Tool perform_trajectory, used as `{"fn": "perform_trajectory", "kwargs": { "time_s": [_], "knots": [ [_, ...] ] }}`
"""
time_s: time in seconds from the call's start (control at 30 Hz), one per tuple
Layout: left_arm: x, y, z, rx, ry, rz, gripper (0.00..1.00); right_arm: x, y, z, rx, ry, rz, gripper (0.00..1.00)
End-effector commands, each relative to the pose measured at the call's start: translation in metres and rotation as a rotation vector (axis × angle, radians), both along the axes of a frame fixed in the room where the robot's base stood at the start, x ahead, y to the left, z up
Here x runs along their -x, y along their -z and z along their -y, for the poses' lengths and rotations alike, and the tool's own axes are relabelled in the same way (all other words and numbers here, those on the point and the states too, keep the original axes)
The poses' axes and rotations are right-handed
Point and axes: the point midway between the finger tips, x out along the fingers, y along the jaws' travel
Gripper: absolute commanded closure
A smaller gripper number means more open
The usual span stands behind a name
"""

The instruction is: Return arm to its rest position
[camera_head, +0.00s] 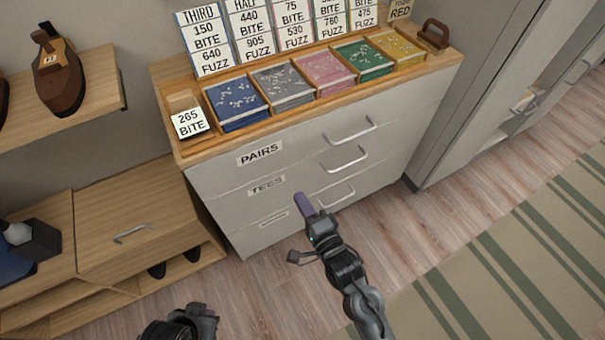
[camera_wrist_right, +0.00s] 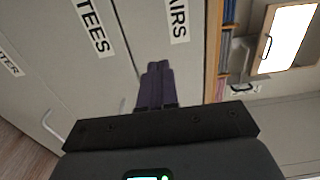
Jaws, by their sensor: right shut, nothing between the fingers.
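My right gripper (camera_head: 302,201) reaches up from the bottom of the head view, in front of the white dresser (camera_head: 225,185). Its purple fingers are together and hold nothing; they also show shut in the right wrist view (camera_wrist_right: 156,84). In the head view the fingertips appear over the dresser's drawer fronts, near the "TEES" label (camera_head: 266,186). I cannot tell how far they are from the drawer fronts. A dark part of my left arm, with its gripper (camera_head: 203,318), shows at the bottom edge; its finger state is unclear.
The drawers look shut and have metal handles (camera_head: 348,157) that stick out. Colored card trays (camera_head: 236,104) and upright signs (camera_head: 205,45) stand on the dresser top. A wooden cabinet (camera_head: 135,205) is at left. A wardrobe (camera_head: 480,90) and striped rug (camera_head: 500,270) are at right.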

Motion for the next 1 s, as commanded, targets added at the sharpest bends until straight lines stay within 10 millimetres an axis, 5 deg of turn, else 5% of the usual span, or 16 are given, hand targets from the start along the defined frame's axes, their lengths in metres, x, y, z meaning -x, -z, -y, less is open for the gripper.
{"fn": "perform_trajectory", "kwargs": {
  "time_s": [0.27,0.47,0.8,1.0],
  "knots": [
    [0.000,0.000,-0.001,-0.003,0.002,0.000,1.00,0.024,0.032,0.008,0.013,0.003,-0.060,1.00],
    [0.000,0.000,-0.002,-0.007,0.004,0.000,1.00,0.072,0.062,0.059,0.098,0.066,-0.165,1.00],
    [0.000,0.000,-0.001,-0.006,0.004,0.000,1.00,0.169,0.078,0.167,0.940,-0.071,-0.441,1.00],
    [0.000,0.000,0.000,-0.002,0.002,0.000,1.00,0.217,0.065,0.200,1.341,-0.377,-0.523,1.00]
  ]
}}
